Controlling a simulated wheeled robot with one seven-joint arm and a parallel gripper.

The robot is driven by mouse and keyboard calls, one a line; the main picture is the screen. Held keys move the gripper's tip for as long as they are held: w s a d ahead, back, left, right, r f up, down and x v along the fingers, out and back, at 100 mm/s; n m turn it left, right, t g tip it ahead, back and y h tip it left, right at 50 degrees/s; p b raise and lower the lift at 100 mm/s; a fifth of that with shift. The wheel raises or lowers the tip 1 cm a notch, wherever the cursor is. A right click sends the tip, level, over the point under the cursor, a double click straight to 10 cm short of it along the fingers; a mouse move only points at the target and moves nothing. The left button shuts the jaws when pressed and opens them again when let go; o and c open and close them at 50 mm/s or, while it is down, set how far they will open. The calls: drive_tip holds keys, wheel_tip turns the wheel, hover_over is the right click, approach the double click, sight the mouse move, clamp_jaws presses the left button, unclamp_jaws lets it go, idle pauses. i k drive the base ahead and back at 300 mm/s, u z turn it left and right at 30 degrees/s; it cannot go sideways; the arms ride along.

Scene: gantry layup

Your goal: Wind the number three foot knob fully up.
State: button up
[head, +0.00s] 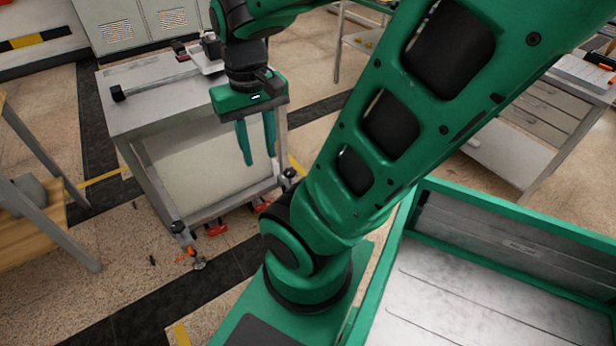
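My gripper (259,158) hangs pointing down in front of the right part of a grey metal stand (155,112). Its two teal fingers are apart and nothing shows between them. The stand has a black knob with an orange part by its front left foot (180,228). Another dark knob sits at its front right foot (289,173), below and right of my fingertips and apart from them. Red parts (217,229) show low along the stand's front edge. I cannot read any foot number, so I cannot tell which knob is number three. The rear feet are hidden.
A bar-like tool (160,84) lies on the stand's top. A wooden-shelved bench (35,225) stands at left, a drawer bench (540,110) at right. A green-rimmed tray (500,191) fills the lower right. Speckled floor in front of the stand is mostly clear.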

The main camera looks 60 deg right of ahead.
sight(290, 173)
drive_tip(key=u, duration=0.05)
drive_tip(key=k, duration=1.8)
drive_tip(key=z, duration=0.95)
drive_tip(key=i, duration=1.5)
